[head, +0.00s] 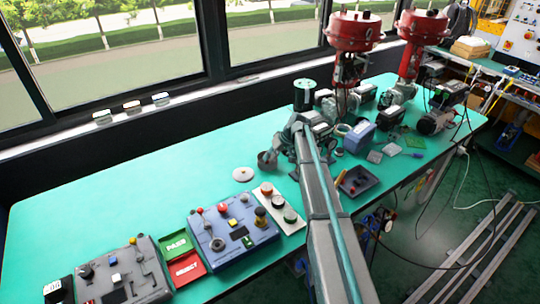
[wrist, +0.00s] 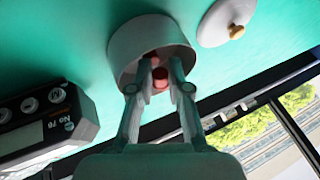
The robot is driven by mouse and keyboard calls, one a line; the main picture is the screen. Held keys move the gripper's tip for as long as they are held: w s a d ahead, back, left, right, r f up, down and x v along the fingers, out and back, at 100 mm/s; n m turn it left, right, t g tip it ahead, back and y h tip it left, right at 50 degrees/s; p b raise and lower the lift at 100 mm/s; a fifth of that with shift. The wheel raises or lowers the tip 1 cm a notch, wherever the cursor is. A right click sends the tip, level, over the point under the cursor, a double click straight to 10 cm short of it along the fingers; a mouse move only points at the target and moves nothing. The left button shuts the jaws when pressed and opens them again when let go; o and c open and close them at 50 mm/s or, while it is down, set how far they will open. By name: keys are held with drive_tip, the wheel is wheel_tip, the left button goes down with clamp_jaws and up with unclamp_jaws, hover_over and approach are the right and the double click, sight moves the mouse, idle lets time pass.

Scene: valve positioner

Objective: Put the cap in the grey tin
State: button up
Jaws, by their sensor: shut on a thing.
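The grey tin (wrist: 122,48) stands open on the green bench in the wrist view. It also shows in the head view (head: 266,160), partly behind my arm's end. My gripper (wrist: 160,72) reaches over the tin's mouth, with its fingertips inside the rim outline. It is shut on a small reddish cap (wrist: 160,80), which shows between the fingertips. I cannot tell whether the cap touches the tin's floor. In the head view my gripper (head: 279,145) is small and partly hidden by the arm.
A white lid with a brass knob (wrist: 226,20) lies beside the tin. A dark meter (wrist: 45,120) is on the other side. In the head view, control boxes (head: 232,222) and green and red trays (head: 188,268) stand front left. The bench's left middle (head: 130,195) is clear.

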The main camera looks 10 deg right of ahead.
drive_tip(key=o, duration=0.7)
drive_tip(key=shift+o, duration=0.2)
wheel_tip(320, 180, up, 7)
drive_tip(key=p, duration=0.2)
idle(0.4)
